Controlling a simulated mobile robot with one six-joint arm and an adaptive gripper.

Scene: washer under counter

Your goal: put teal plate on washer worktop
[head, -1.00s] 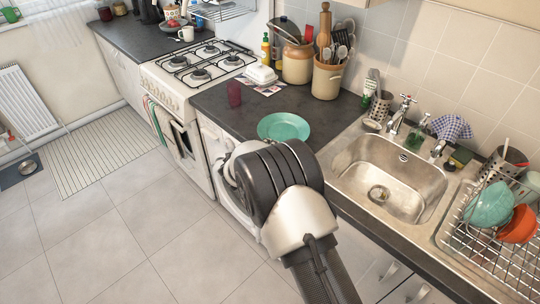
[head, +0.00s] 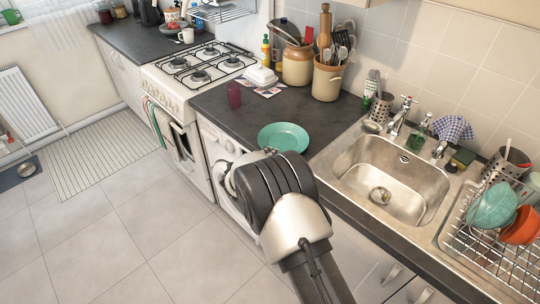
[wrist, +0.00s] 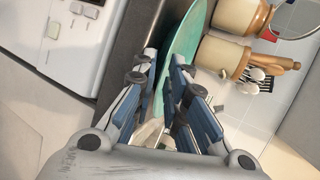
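The teal plate (head: 283,137) is at the front part of the dark worktop (head: 205,102) above the washer (head: 216,148), left of the sink. I cannot tell whether it rests on the worktop or is just above it. My gripper (wrist: 166,65) is at the plate's near edge. In the wrist view the plate (wrist: 187,35) runs between my two blue-padded fingers, which are close together on its rim. In the head view my arm's end hides the fingers and part of the washer front.
A red cup (head: 234,95) stands on the worktop left of the plate. A white butter dish (head: 261,77) and stoneware jars (head: 297,65) stand behind. The sink (head: 390,180) and dish rack (head: 490,240) are to the right, the stove (head: 200,70) to the left.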

